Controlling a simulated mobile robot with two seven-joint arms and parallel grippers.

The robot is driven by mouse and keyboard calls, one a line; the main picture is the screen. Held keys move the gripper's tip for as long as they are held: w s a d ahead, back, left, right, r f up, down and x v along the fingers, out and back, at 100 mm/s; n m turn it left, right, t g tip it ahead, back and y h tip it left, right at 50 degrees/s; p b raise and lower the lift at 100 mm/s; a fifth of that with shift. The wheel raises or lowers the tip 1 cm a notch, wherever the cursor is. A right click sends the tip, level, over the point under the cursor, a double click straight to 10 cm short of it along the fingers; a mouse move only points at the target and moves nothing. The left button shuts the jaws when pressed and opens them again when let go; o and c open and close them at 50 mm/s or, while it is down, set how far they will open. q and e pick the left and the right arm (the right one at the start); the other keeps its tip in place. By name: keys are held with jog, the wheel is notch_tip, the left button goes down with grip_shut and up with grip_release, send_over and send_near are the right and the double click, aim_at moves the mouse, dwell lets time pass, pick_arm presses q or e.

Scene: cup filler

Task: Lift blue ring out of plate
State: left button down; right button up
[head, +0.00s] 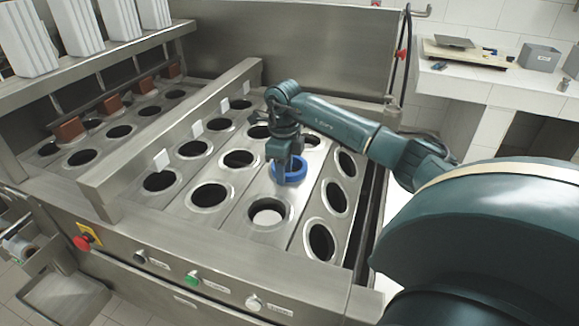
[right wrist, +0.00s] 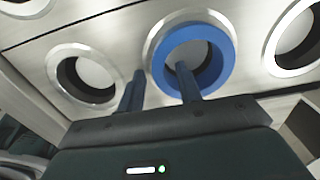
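The blue ring (head: 296,177) is at a round hole in the steel plate (head: 247,227), in the second lane from the right. In the right wrist view the blue ring (right wrist: 222,50) shows within the hole's bright metal rim; whether it is fully seated I cannot tell. My right gripper (head: 288,160) is over the ring, pointing down. In the wrist view its fingers (right wrist: 161,70) stand apart, one outside the ring's left wall and one over its opening. A gap shows between the fingers and the wall. My left gripper is not in view.
A steel divider bar (head: 170,140) runs left of these lanes, with small white tabs near it. Other open holes (head: 321,241) surround the ring. Brown blocks (head: 69,130) and white stacks (head: 25,35) are at the left. A side counter (head: 500,80) stands at the back right.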

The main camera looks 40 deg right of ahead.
jog(key=shift+c, duration=0.2)
grip_shut()
dwell(0.3)
